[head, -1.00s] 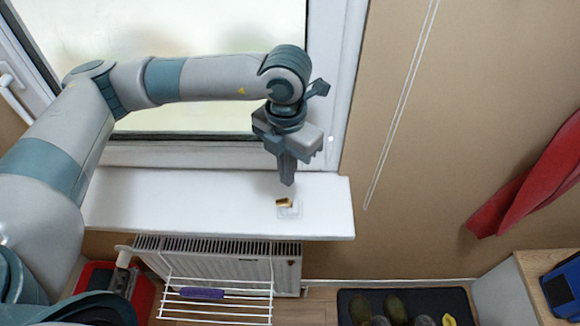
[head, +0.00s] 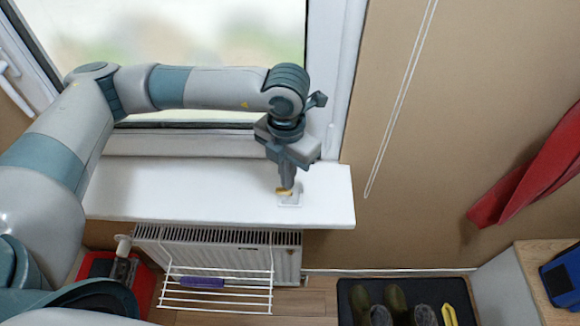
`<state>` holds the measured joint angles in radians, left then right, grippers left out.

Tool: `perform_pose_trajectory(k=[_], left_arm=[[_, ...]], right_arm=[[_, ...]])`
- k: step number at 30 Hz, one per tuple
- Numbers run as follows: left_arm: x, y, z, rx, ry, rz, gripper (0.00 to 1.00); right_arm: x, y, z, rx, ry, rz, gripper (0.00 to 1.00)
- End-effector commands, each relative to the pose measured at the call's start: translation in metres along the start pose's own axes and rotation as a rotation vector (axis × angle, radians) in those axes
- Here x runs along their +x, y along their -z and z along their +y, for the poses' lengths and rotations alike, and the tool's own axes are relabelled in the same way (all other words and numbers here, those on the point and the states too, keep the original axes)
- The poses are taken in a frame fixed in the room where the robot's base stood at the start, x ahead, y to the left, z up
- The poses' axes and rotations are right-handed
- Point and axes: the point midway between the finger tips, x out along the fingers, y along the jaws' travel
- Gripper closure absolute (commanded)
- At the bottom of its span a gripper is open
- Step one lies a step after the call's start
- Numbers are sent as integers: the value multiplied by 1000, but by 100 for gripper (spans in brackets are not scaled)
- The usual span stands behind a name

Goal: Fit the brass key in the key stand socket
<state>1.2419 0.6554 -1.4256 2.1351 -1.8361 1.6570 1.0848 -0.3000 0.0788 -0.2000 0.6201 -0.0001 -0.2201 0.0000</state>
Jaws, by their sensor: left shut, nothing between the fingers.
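The brass key (head: 283,192) is a small gold piece at the small whitish key stand (head: 292,203) near the right end of the white window sill. I cannot tell whether the key is seated in the socket. My left gripper (head: 287,186) points down right at the key, its fingers shut with nothing between them. The fingertips overlap the key in the picture and hide part of it; whether they touch it is unclear. My right gripper is out of view.
The window sill (head: 190,195) is otherwise clear. Below it are a radiator (head: 225,240) and a white drying rack (head: 217,298) with a purple item. A red cloth (head: 520,180) hangs at right, above a cabinet. A mat with boots lies on the floor.

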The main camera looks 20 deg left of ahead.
Motion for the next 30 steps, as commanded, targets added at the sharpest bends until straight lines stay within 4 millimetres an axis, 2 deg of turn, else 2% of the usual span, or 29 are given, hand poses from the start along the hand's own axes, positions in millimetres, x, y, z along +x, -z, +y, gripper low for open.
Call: perform_pose_trajectory(k=[30], left_arm=[[7, 0, 0, 0, 0, 0, 100]], right_arm=[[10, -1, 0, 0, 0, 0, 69]])
